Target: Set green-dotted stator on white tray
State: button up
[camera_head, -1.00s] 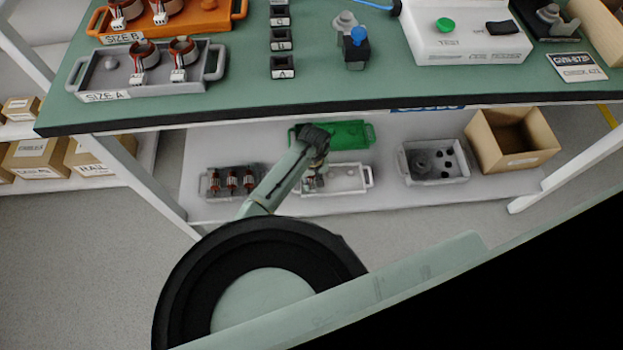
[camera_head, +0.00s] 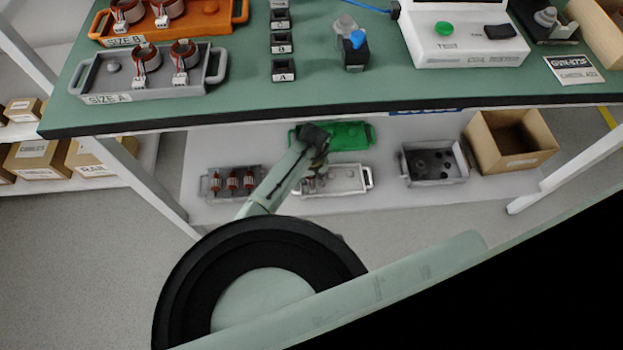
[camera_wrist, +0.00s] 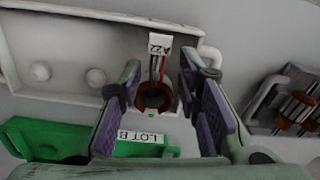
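The white tray (camera_head: 348,181) lies on the lower shelf. Its pale rim and floor also show in the wrist view (camera_wrist: 75,62), with two round pegs on the floor. A stator with a copper ring (camera_wrist: 153,97) and a white connector tagged A22 is at one end of the tray, between my fingers. My gripper (camera_wrist: 160,80) is open around it, with a gap visible beside the ring on the right.
A green tray (camera_head: 348,135) labelled LOT B lies behind the white one. A grey tray with several stators (camera_head: 207,190) is to the left. A grey parts tray (camera_head: 435,180) and a cardboard box (camera_head: 510,162) are to the right. The tabletop (camera_head: 250,105) overhangs the shelf.

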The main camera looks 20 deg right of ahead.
jog(key=shift+r+p, duration=2.15)
jog(key=shift+p, duration=0.05)
jog(key=o, duration=0.6)
jog(key=shift+c, duration=0.2)
notch_tip(320, 180, up, 12)
jog(key=shift+d, duration=0.2)
